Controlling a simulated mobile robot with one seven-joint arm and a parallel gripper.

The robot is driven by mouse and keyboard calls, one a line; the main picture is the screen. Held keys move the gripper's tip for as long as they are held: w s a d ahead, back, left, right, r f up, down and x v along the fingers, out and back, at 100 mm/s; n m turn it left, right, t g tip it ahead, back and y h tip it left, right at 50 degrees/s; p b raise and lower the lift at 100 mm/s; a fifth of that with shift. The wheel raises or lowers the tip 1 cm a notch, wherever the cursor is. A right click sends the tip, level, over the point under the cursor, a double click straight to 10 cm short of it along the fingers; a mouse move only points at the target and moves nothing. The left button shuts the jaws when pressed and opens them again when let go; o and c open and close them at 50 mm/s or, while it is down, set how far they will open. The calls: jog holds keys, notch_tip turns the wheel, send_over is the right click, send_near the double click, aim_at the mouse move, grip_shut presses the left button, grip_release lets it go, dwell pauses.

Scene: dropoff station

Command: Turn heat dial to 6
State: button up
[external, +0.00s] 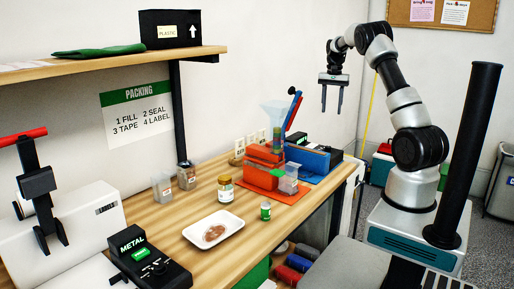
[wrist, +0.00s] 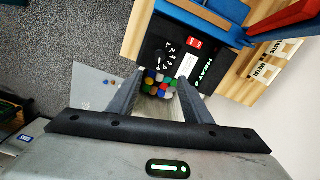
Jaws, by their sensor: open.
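In the wrist view a black control box (wrist: 205,60) bears the word HEAT in white, a red label and a small cluster of white marks (wrist: 170,45). The heat dial seems to be at these marks, but its shape and setting are too small to read. My gripper (wrist: 160,83) is open with nothing held, and its fingertips hang above and just short of the box. In the external view my gripper (external: 332,97) is raised in the air, fingers pointing down, above the back right end of the bench. The dial cannot be made out there.
In the external view the blue machine (external: 308,158) and orange machine (external: 263,168) stand at the bench's right end. Multicoloured pieces (wrist: 158,78) show between the fingertips.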

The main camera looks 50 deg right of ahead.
jog(key=m+p, duration=0.1)
jog(key=p, duration=0.3)
send_near(328, 149)
jog(key=f, duration=0.2)
jog(key=d+f, duration=0.1)
jog(key=f, duration=0.4)
jog(key=shift+w+d+f, duration=0.2)
jog(key=shift+w+f, duration=0.1)
jog(key=shift+f, duration=0.05)
